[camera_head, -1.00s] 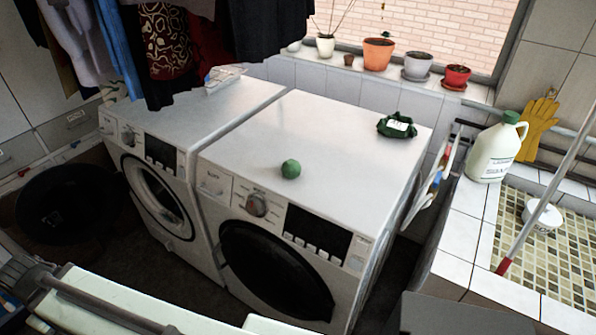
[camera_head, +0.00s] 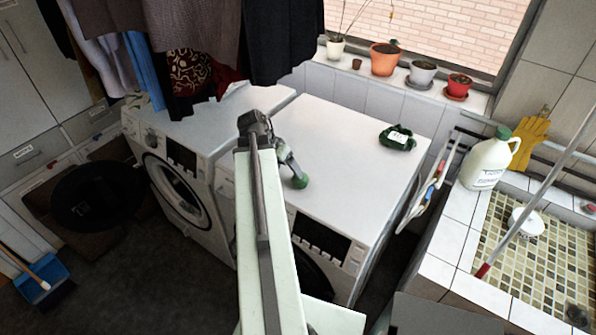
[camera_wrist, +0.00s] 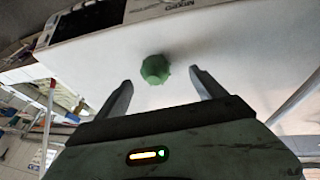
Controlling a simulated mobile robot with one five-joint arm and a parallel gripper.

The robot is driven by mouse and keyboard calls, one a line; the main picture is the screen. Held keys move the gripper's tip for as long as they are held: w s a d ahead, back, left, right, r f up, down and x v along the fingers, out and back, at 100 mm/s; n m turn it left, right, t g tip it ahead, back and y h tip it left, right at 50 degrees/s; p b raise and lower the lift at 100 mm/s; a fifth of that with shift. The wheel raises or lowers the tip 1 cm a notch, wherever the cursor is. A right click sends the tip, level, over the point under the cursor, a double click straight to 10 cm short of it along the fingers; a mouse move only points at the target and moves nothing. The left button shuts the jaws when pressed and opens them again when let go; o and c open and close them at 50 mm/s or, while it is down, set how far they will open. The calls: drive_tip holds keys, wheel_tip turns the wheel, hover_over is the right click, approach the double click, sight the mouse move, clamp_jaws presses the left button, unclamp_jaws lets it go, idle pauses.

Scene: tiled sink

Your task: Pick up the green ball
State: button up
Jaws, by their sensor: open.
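The green ball (camera_head: 300,181) sits on the white top of the right-hand washing machine (camera_head: 345,135), near its front edge. In the head view my gripper (camera_head: 291,166) is over the machine top right by the ball, and part of it overlaps the ball's upper left. In the wrist view the ball (camera_wrist: 155,69) lies ahead of the fingertips, roughly centred between them. My gripper (camera_wrist: 160,79) is open, its two fingers apart with nothing between them. Whether a finger touches the ball cannot be told.
A green packet (camera_head: 397,138) lies at the back right of the machine top. Clothes (camera_head: 215,50) hang above the left machine. A white jug (camera_head: 487,160) stands beside the tiled sink (camera_head: 515,245) at right. The middle of the machine top is clear.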

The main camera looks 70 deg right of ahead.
sight(293, 180)
drive_tip(key=shift+s+d+f+b, duration=0.5)
drive_tip(key=shift+s+f+b, duration=0.35)
drive_tip(key=shift+b, duration=0.3)
drive_tip(key=shift+d+f+b, duration=0.15)
drive_tip(key=shift+f+b, duration=0.2)
drive_tip(key=shift+f, duration=0.05)
drive_tip(key=shift+s+r, duration=0.1)
drive_tip(key=b+x, duration=0.4)
drive_tip(key=x, duration=0.1)
drive_tip(key=shift+f+b, duration=0.2)
drive_tip(key=shift+b, duration=0.15)
drive_tip(key=shift+r, duration=0.25)
drive_tip(key=c, duration=1.5)
wheel_tip(293, 180, up, 10)
drive_tip(key=p, duration=1)
drive_tip(key=shift+r+p, duration=0.15)
drive_tip(key=shift+p, duration=0.2)
